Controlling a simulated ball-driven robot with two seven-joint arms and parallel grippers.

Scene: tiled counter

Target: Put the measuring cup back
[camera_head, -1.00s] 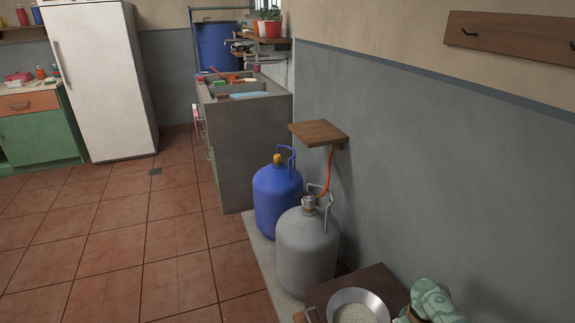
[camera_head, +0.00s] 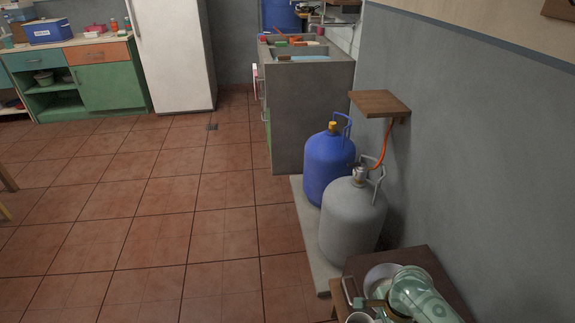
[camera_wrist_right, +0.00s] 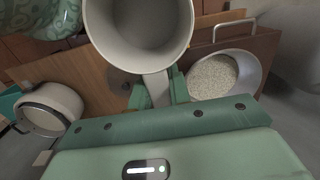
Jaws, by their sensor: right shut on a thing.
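The measuring cup (camera_wrist_right: 140,35) is a pale grey cup with a handle, at the top of the right wrist view, its open mouth facing the camera. My right gripper (camera_wrist_right: 162,92) is shut on its handle. In the head view my right gripper (camera_head: 380,304) is at the bottom edge, above the wooden stand. The cup's rim (camera_head: 359,318) just shows there, mostly cut off by the frame. My left gripper is in neither view.
A metal bowl of white grains (camera_wrist_right: 226,74) sits on the wooden stand (camera_head: 430,262), beside the gripper. A white pot (camera_wrist_right: 48,108) is at the wrist view's left. Grey (camera_head: 352,220) and blue (camera_head: 328,168) gas cylinders stand behind the stand.

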